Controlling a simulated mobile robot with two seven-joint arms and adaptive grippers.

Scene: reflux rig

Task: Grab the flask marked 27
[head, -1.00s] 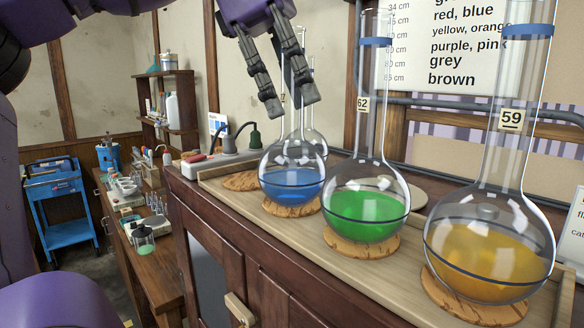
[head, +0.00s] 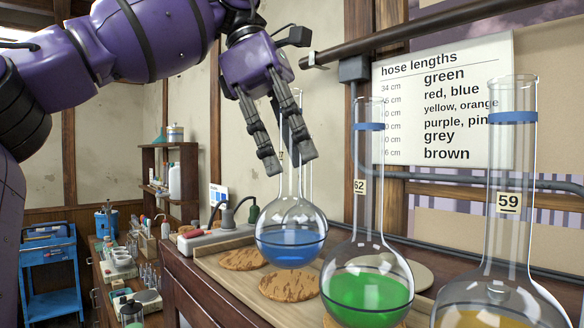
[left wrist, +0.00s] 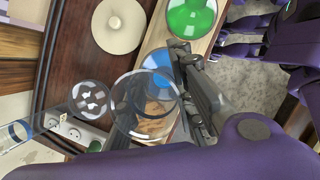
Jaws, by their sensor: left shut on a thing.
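My left gripper (head: 288,162) is shut around the neck of the round flask with blue liquid (head: 291,238). The flask hangs upright, a little above a bare cork ring (head: 290,284). Its number label is mostly hidden behind the fingers, so I cannot read it. In the left wrist view the gripper (left wrist: 190,85) is beside the flask's neck, with the blue liquid (left wrist: 158,64) below. The green flask (head: 368,290), labelled 62, and the yellow flask (head: 490,302), labelled 59, stand to the right. My right gripper does not show clearly in either view.
Another cork ring (head: 243,259) lies empty at the left of the wooden tray. A clear flask (left wrist: 90,98) stands behind the held one. A power strip (head: 212,238) with plugs is at the far left. A hose-length chart (head: 440,100) hangs behind. A blue cart (head: 50,275) stands on the floor.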

